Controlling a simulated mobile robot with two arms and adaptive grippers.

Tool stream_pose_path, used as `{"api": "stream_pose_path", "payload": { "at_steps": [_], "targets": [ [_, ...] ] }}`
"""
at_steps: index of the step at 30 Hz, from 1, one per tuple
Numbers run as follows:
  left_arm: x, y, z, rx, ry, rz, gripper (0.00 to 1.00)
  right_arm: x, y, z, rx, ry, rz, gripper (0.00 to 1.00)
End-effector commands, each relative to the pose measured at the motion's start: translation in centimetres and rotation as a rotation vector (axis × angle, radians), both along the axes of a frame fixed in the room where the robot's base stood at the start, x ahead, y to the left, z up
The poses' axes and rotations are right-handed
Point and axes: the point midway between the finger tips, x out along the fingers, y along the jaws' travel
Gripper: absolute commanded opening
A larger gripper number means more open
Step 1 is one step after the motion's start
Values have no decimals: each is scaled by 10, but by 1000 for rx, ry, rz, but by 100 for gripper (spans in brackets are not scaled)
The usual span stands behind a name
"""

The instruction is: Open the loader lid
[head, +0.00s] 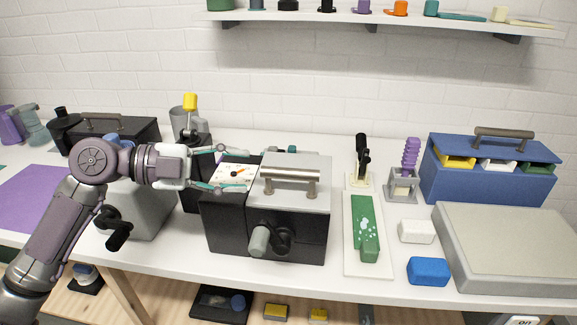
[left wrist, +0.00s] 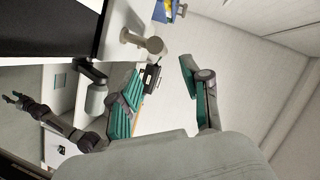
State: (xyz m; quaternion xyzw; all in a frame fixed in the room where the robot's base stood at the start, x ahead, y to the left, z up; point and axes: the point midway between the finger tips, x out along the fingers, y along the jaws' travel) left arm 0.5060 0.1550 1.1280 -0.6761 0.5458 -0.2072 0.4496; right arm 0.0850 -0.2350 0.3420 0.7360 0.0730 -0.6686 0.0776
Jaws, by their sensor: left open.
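A black machine (head: 225,225) with a grey lid (head: 312,198) on top stands mid-table in the head view; I take this as the loader. The lid lies shut and carries a brown bar handle (head: 291,172) on two posts. My left gripper (head: 228,170) is open and empty. In the picture its teal fingertips point right, left of the handle and apart from it, over the dial panel. Its fingers also show in the left wrist view (left wrist: 168,65). Part of another arm, likely my right one, shows small there with its gripper (left wrist: 13,98); its jaws are unclear.
A grey knob (head: 260,240) and dark crank stick out of the machine's front. A green block on a white board (head: 352,262), a blue box (head: 485,175) and a grey slab (head: 510,240) stand to the right. A purple mat (head: 35,200) lies left.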

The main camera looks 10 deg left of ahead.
Motion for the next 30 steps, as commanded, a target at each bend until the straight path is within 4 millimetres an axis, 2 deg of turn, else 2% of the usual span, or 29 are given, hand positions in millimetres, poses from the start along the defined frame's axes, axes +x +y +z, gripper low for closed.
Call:
{"api": "stream_pose_path", "payload": {
  "at_steps": [2,5,12,18,26,27,30],
  "targets": [
    [5,-18,1,-2,0,-5,48,-11,0,9,-1,16,1,40],
    [12,-38,-4,-2,2,-3,48,-15,0,16,-1,23,2,40],
    [26,-75,-14,-2,3,-1,48,-1,1,29,0,2,3,40],
    [30,-88,-19,-1,2,0,48,5,1,32,1,-7,3,40],
    [31,-89,-21,1,1,2,48,4,1,32,1,-5,2,40],
    [31,-89,-21,1,1,2,46,3,1,32,1,-5,2,40],
    [31,-89,-21,0,1,1,29,1,1,32,1,-2,2,40]
  ]
}}
